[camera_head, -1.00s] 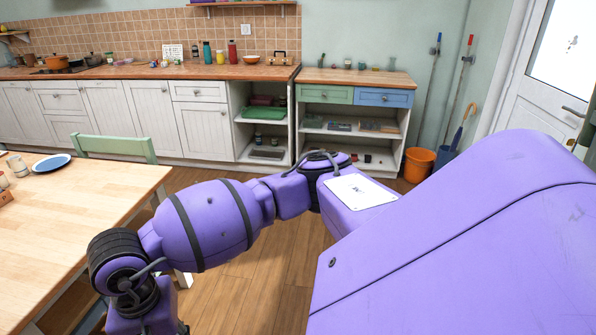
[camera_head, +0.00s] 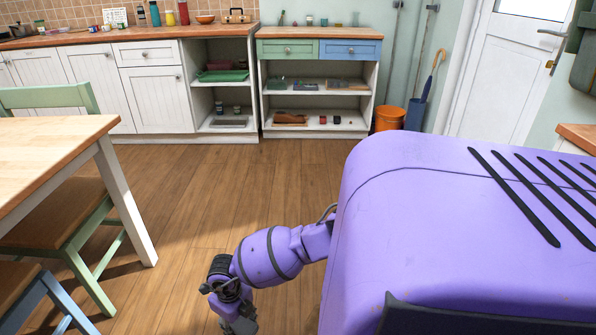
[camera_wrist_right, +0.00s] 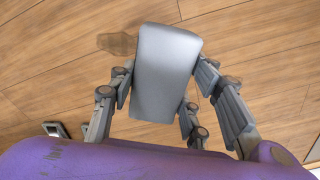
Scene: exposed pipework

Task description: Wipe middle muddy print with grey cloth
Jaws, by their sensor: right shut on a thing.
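The grey cloth (camera_wrist_right: 166,72) looks like a smooth, thick oblong pad in the right wrist view. My right gripper (camera_wrist_right: 165,92) is shut on it, with fingers along both sides, above the wooden floor. A darker brown patch (camera_wrist_right: 117,43) shows on the floor beside the cloth's upper left edge; I cannot tell whether it is a muddy print or a shadow. In the head view a purple arm reaches in from the right, its gripper cut off by the bottom edge, with no cloth visible there. My left gripper is not clearly shown.
A wooden table (camera_head: 45,160) with a green chair (camera_head: 62,225) and a blue chair (camera_head: 45,305) stands at the left. An open shelf unit (camera_head: 318,90), orange bucket (camera_head: 389,118) and blue umbrella holder (camera_head: 415,115) stand at the back. The middle floor is clear.

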